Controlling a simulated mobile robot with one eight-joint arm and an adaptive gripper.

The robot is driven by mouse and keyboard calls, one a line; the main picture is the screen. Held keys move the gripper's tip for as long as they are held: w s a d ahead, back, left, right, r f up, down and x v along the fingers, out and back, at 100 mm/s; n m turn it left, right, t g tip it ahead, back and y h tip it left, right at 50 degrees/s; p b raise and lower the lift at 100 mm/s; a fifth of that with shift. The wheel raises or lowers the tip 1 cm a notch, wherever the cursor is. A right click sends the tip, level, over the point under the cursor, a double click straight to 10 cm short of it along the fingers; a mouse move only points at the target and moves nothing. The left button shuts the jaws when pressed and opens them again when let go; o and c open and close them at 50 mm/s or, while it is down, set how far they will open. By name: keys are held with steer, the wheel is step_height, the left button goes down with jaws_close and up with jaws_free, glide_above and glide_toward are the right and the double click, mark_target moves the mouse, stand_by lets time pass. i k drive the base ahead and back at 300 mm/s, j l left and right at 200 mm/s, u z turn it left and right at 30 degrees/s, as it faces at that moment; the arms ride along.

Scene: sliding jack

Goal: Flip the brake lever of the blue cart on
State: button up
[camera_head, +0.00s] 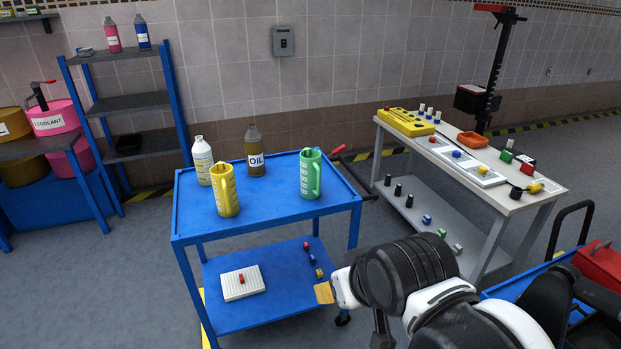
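A blue cart (258,217) with two shelves stands left of centre. A lever with a red grip (338,149) rises at a tilt from the cart's back right side, beside a dark bar; I cannot tell whether it is the brake lever or how it is set. My arm (405,272), black and white, reaches in from the lower right, in front of the cart's right side. A small tan piece (324,293) shows at the arm's left end; I cannot tell whether it belongs to my gripper. No clear pair of fingers shows. The arm hides the floor behind it.
Bottles and jugs, including a yellow jug (224,190) and a green jug (310,174), stand on the cart's top. A grey workbench (508,199) stands behind right. Another blue cart (513,288) is partly hidden lower right. Bare floor lies between cart and workbench.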

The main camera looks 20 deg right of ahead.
mark_target(343, 147)
steer(key=i+l, duration=0.15)
steer(key=i, duration=0.3)
steer(key=i+l, duration=0.1)
steer(key=i, duration=0.35)
steer(key=i+l+u, duration=0.1)
steer(key=i, duration=0.35)
steer(key=i+l, duration=0.25)
steer(key=i, duration=0.2)
